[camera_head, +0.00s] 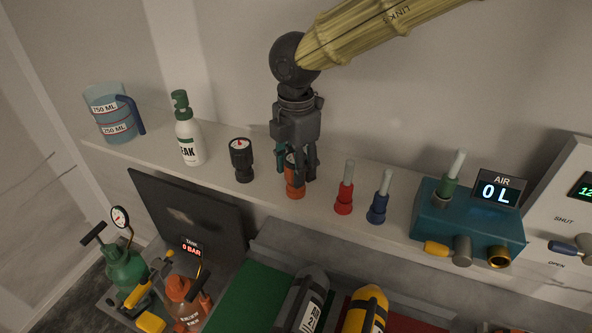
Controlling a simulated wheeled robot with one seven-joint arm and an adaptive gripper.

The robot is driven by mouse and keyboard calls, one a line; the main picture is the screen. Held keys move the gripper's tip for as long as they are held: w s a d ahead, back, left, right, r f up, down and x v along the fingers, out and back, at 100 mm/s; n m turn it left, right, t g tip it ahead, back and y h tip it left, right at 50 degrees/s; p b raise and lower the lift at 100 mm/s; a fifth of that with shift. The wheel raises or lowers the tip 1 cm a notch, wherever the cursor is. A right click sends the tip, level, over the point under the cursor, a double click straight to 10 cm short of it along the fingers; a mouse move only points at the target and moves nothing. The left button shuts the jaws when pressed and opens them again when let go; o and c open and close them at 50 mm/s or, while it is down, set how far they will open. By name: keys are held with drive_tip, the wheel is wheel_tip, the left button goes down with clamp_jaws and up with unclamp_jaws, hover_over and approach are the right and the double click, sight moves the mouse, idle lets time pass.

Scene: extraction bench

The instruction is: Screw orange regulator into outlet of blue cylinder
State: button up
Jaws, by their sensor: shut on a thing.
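The orange regulator (295,192) stands upright on the white shelf, with its upper part partly hidden by the fingers. My gripper (297,174) points down from above and is shut on it. The regulator's base seems to be at shelf level; I cannot tell whether it touches. I see no blue cylinder. A grey cylinder (301,300) and a yellow cylinder (366,312) lie at the bottom of the view, cut off by the frame.
On the shelf (220,172) stand a measuring jug (108,120), leak spray bottle (187,138) and black regulator (241,160) to the left. Red (345,190) and blue (379,200) fittings and a teal air box (466,228) are right. Pump sprayers (126,265) stand lower left.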

drive_tip(key=shift+r+p, duration=2.05)
drive_tip(key=shift+r, duration=0.5)
